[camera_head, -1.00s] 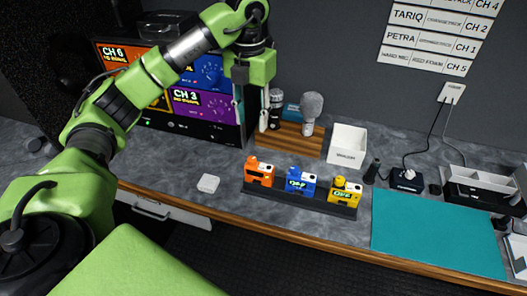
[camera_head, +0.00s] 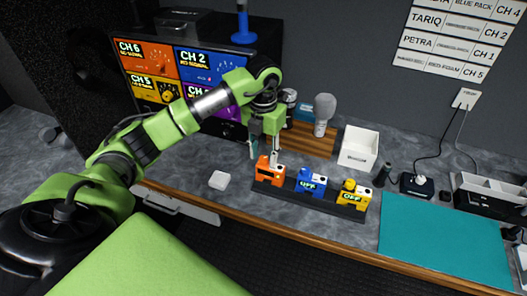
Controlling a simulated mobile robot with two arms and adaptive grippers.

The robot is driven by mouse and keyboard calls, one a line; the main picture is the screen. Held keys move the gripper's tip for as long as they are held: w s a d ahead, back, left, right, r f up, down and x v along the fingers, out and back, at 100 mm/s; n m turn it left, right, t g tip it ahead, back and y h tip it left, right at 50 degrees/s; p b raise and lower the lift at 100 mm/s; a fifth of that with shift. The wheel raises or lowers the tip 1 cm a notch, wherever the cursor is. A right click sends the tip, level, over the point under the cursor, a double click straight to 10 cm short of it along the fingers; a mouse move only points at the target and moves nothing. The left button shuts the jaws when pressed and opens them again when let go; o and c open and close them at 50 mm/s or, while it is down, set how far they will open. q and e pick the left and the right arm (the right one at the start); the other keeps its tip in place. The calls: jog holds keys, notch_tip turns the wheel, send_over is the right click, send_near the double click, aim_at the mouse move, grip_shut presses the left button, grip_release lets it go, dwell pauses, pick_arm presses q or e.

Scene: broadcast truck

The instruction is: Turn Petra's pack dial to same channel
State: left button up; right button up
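Three packs sit in a dark rack (camera_head: 318,207) on the counter: an orange pack (camera_head: 269,172), a blue pack (camera_head: 311,184) and a yellow pack (camera_head: 353,195). The blue and yellow displays read OFF; the orange one is too small to read. My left gripper (camera_head: 264,156) points down just above the orange pack, its fingers apart with nothing between them. Whether a finger touches the pack's top is unclear. A wall list (camera_head: 453,38) shows names, including PETRA, and channels. The receiver screens (camera_head: 178,72) behind show CH 6 and CH 2; my arm covers part of them. My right gripper is not in view.
A teal mat (camera_head: 440,232) lies at right. A small white object (camera_head: 219,180) lies left of the rack.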

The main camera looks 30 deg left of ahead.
pick_arm(q)
jog(key=shift+f, duration=0.2)
jog(key=shift+c, duration=0.4)
grip_shut()
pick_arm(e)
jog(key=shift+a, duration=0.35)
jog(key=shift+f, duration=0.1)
